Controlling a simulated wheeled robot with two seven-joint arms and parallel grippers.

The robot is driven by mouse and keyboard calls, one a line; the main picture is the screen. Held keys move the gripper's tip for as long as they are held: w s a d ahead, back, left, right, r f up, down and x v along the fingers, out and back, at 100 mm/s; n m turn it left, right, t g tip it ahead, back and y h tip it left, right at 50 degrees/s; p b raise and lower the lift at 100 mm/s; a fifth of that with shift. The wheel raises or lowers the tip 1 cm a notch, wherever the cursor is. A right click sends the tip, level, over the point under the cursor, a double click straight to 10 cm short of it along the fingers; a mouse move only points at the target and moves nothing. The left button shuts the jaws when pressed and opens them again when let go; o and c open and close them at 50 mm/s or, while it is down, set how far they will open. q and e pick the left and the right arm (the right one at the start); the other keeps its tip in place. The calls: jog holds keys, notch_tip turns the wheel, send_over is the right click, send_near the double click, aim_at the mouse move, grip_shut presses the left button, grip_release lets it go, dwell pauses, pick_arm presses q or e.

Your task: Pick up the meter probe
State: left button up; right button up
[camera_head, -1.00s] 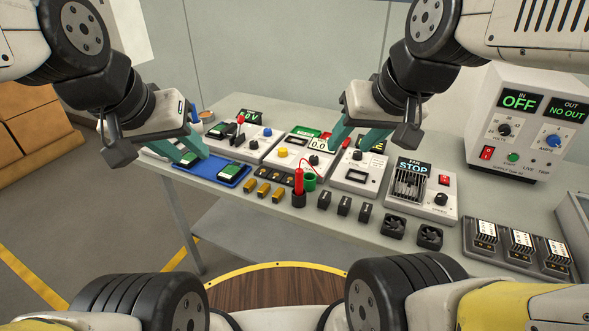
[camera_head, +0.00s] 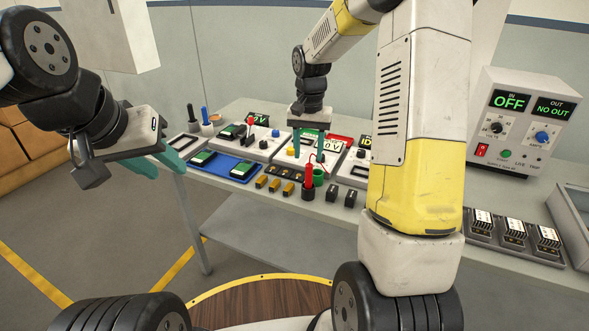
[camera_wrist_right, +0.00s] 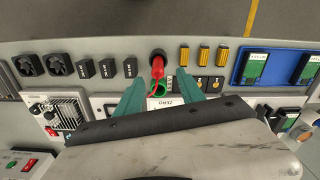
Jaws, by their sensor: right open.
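My right gripper (camera_head: 308,147) is open and empty, pointing down above and just behind the probe. In the right wrist view its teal fingers (camera_wrist_right: 159,90) are spread either side of the probe's line, apart from it. My left gripper (camera_head: 165,162) is open and empty, off the table's left end.
A blue tray (camera_head: 215,171) with green-labelled modules lies left of the probe. Yellow fuse blocks (camera_head: 275,185) and black blocks (camera_head: 332,193) flank the holder. Meter and switch units stand behind. A power supply (camera_head: 518,121) reading OFF stands at the right. My right arm hides the table's middle right.

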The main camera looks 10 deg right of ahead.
aim_at(309, 173)
jog(key=f, duration=0.8)
jog(key=shift+d+f, duration=0.1)
jog(key=shift+d, duration=0.1)
grip_shut()
